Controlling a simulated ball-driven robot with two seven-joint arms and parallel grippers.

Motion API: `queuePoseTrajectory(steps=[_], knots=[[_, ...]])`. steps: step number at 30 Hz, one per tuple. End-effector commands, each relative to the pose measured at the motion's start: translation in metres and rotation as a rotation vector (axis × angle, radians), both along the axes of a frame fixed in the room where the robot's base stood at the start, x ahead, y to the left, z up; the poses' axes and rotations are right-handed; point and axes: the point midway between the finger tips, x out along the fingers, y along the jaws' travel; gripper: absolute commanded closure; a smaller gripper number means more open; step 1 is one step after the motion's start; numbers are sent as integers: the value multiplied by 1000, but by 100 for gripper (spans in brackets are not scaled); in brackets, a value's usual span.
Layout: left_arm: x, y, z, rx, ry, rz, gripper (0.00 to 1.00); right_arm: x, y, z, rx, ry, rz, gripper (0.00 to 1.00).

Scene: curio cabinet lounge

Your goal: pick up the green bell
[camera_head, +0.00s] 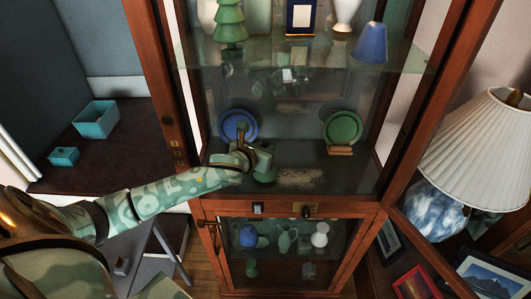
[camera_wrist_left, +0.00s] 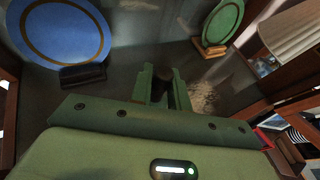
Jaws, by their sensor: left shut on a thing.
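The green bell (camera_head: 265,175) is at the cabinet's middle level, just below my left gripper (camera_head: 258,157), which hides its upper part. My left arm reaches in from the left through the open cabinet front. The gripper is shut on the bell. In the left wrist view, a dark upright piece, seemingly the bell's handle (camera_wrist_left: 184,98), sits between the fingers of my left gripper (camera_wrist_left: 165,88). I cannot tell whether the bell touches the shelf. My right gripper is not in view.
A blue plate (camera_head: 237,126) and a green plate (camera_head: 343,128) stand on holders behind the gripper. A glass shelf (camera_head: 330,55) above carries a green tree figure (camera_head: 229,22) and a blue cone-shaped piece (camera_head: 370,43). A lamp (camera_head: 485,135) stands at right.

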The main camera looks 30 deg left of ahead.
Motion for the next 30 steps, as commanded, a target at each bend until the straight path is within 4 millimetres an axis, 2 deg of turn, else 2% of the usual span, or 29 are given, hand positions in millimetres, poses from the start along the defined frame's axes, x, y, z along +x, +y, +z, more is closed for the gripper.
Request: queuePoseTrajectory(steps=[1, 2, 5, 9, 15, 18, 24, 30], knots=[[1, 1, 15, 3, -7, -1, 100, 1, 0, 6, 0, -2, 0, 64], [1, 1, 21, 3, -7, -1, 100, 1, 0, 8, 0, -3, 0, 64], [-16, -10, 43, 2, -5, -5, 100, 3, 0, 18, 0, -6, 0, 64], [-43, -26, 81, 1, -6, -4, 100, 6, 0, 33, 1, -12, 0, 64], [-89, -54, 101, -2, -2, -3, 100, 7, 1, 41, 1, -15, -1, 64], [-104, -63, 108, -2, -3, -2, 100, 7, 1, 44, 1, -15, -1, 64], [-119, -71, 115, -1, -3, 0, 100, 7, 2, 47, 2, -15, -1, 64], [-120, -72, 115, 0, -2, 1, 100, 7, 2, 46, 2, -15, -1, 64]])
